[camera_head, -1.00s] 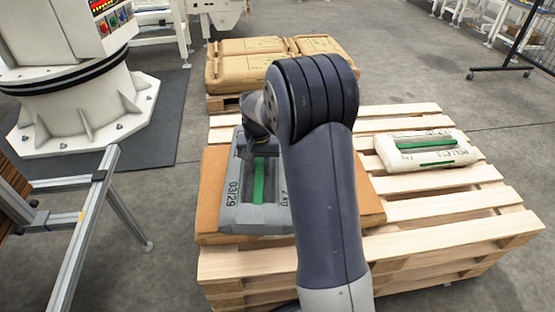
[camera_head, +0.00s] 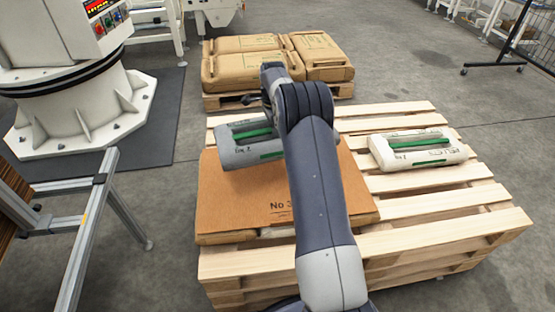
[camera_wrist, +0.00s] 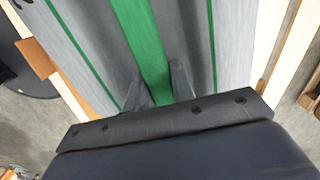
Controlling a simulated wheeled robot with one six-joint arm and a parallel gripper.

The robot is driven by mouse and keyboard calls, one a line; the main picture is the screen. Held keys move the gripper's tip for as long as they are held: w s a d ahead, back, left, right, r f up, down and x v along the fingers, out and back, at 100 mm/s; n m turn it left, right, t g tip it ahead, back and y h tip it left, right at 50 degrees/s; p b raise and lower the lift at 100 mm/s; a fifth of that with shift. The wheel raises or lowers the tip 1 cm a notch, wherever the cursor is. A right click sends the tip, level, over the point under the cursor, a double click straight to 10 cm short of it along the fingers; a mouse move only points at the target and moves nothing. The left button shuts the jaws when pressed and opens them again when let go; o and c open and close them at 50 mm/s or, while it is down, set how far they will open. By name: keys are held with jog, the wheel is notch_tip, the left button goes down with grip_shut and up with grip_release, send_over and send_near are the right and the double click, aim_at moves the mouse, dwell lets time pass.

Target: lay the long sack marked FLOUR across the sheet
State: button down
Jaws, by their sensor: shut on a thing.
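A grey sack with green stripes (camera_head: 247,150) is at the far end of the brown sheet (camera_head: 245,190), lying left to right in the head view. My arm hides its right end. I cannot read FLOUR on it, nor tell whether it touches the sheet. In the wrist view the sack (camera_wrist: 205,50) fills most of the picture. My gripper (camera_wrist: 157,78) is shut on it at the green middle band. The sheet lies on a wooden pallet, its near part bare, with "No 3" printed near the front.
A white sack with green stripes (camera_head: 415,149) lies on the right of the pallet (camera_head: 450,205). Brown sacks (camera_head: 240,68) lie on another pallet behind. A white machine base (camera_head: 80,100) and a metal frame (camera_head: 95,215) stand at the left. The pallet's front right is clear.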

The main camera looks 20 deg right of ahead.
jog(key=shift+w+d+r+m, duration=0.25)
jog(key=shift+w+d+m, duration=0.15)
jog(key=shift+d+m, duration=0.1)
jog(key=shift+d+f, duration=0.1)
jog(key=shift+f, duration=0.3)
jog(key=shift+w+f+b, duration=0.1)
jog(key=shift+f+b, duration=0.85)
jog(key=shift+f, duration=3.65)
jog(key=shift+f, duration=0.1)
jog(key=c, duration=1.6)
grip_release()
jog(key=shift+f, duration=0.25)
jog(key=o, duration=0.4)
notch_tip(320, 180, up, 12)
jog(key=p, duration=0.2)
jog(key=shift+r+p, duration=0.15)
jog(key=shift+p, duration=0.15)
